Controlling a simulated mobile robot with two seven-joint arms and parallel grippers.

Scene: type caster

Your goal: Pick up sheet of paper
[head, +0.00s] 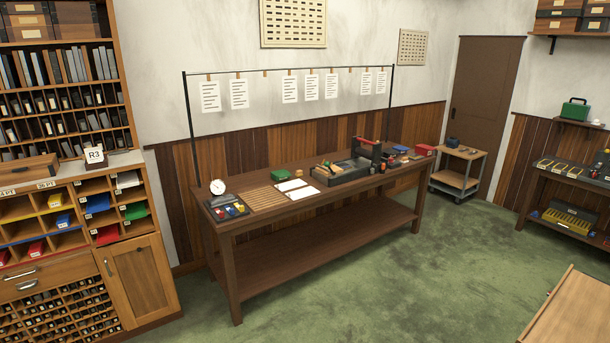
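Two white sheets of paper lie on the dark wooden workbench (350,212). One sheet (291,185) lies behind the other (303,193), close beside it. Several printed sheets hang from a rail above the bench, such as the leftmost one (210,96) and one towards the right (331,86). I cannot tell which sheet the task means. Neither of my grippers shows in the head view.
A slatted wooden board (268,198) and a small tray (227,208) lie left of the loose sheets; a dark toolbox (345,172) stands right. A cabinet (140,280) fills the left side. A wooden surface (572,310) juts in at lower right. Green floor in front is clear.

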